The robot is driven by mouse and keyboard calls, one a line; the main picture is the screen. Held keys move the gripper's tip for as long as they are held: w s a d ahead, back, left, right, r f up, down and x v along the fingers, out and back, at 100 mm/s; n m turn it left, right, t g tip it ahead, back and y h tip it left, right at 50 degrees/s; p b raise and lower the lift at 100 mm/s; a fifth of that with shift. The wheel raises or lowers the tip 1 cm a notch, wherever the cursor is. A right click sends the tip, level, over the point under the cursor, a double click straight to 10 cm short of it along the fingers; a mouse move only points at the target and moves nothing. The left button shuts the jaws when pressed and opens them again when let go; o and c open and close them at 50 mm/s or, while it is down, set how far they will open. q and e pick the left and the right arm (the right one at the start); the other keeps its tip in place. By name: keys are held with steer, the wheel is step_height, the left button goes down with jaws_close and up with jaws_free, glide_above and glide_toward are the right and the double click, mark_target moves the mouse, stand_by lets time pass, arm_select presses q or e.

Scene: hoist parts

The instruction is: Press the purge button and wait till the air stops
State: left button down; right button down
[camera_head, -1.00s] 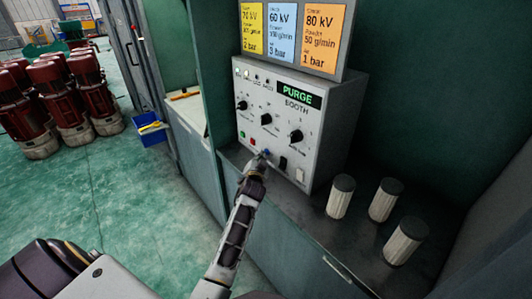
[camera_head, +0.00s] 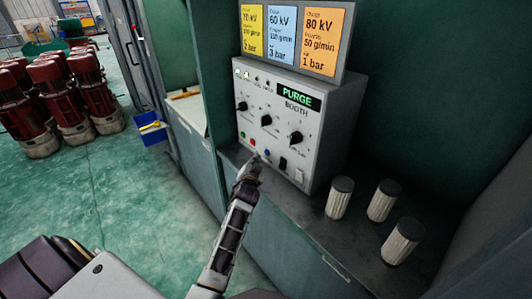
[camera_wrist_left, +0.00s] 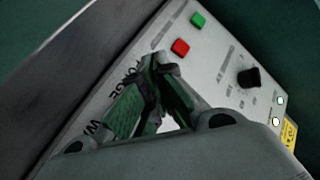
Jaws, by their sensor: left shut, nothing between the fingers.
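The grey control box (camera_head: 318,118) stands on the bench with a lit green PURGE display (camera_head: 297,95). On its lower face are a green button (camera_head: 243,134), a red button (camera_head: 252,142) and a blue button (camera_head: 267,154). My left gripper (camera_head: 254,161) is shut and empty, its tip just left of and below the blue button, seemingly apart from it. In the left wrist view, the shut fingers (camera_wrist_left: 160,84) are beside a partly covered PURGE label (camera_wrist_left: 128,80); the green (camera_wrist_left: 198,19) and red (camera_wrist_left: 180,47) buttons show, the blue one is hidden. My right gripper is out of view.
White ribbed cylinders (camera_head: 382,202) with dark caps stand on the bench right of the box. Setting cards (camera_head: 281,35) are above it. A blue bin (camera_head: 151,131) is at the left, with red-brown machines (camera_head: 65,100) on the floor farther left.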

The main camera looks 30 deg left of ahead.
arm_select(q)
steer(key=shift+s+a+p, duration=0.35)
steer(key=shift+s+p, duration=0.1)
steer(key=shift+s, duration=0.35)
steer(key=shift+s+a+p, duration=0.3)
steer(key=shift+s+p, duration=0.15)
steer(key=shift+s, duration=0.35)
